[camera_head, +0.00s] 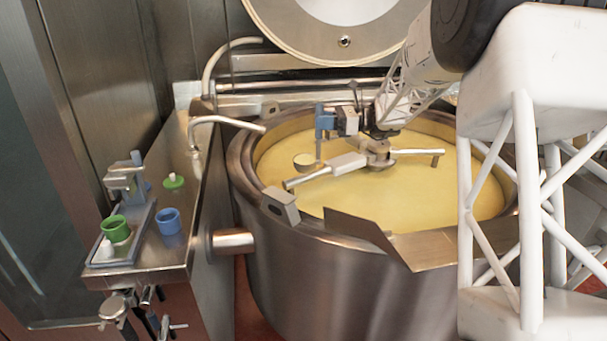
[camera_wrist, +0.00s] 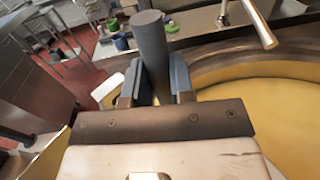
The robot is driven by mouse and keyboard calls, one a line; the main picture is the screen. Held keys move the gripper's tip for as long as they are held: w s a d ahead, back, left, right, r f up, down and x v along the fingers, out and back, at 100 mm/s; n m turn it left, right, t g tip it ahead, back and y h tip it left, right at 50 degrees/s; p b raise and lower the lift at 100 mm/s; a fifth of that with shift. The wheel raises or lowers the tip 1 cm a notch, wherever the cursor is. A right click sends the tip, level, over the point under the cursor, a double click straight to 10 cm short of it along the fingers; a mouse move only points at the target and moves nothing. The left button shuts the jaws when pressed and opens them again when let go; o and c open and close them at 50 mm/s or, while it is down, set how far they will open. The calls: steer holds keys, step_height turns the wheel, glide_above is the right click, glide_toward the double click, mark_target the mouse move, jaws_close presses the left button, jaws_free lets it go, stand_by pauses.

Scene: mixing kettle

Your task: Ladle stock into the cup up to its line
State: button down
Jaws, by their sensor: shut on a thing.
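My gripper (camera_head: 325,122) is over the kettle, its blue fingers shut on the grey ladle handle, which also shows between the fingers in the wrist view (camera_wrist: 152,60). The small round ladle bowl (camera_head: 303,160) hangs below, at or just above the yellow stock (camera_head: 400,190); I cannot tell whether it touches or how full it is. A green cup (camera_head: 115,228) stands on a grey stand (camera_head: 138,222) on the steel side table. A blue cup (camera_head: 168,221) stands beside it. The cup's line cannot be made out.
The steel kettle (camera_head: 340,290) has a mixer arm (camera_head: 340,166) across its middle and an open lid (camera_head: 325,25) behind. A bent pipe (camera_head: 222,121) reaches over the rim from the left. A small green item (camera_head: 173,182) sits behind the cups on the table (camera_head: 187,247).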

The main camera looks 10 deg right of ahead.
steer(key=shift+s+a+r+m+t+h, duration=0.2)
steer(key=shift+s+a+m+t, duration=0.25)
steer(key=shift+s+t, duration=0.2)
steer(key=shift+s+a+r+m+t+h, duration=0.15)
steer(key=shift+s+a+m+t, duration=0.2)
steer(key=shift+s+a+t, duration=0.35)
steer(key=shift+s+a+r+m+t+h, duration=0.1)
steer(key=shift+s+a+r+m+t, duration=0.1)
steer(key=shift+s+a+m+t, duration=0.4)
steer(key=shift+s+d, duration=0.15)
steer(key=shift+d, duration=0.05)
steer(key=shift+f, duration=1.45)
steer(key=shift+w+d, duration=0.1)
steer(key=shift+w, duration=0.15)
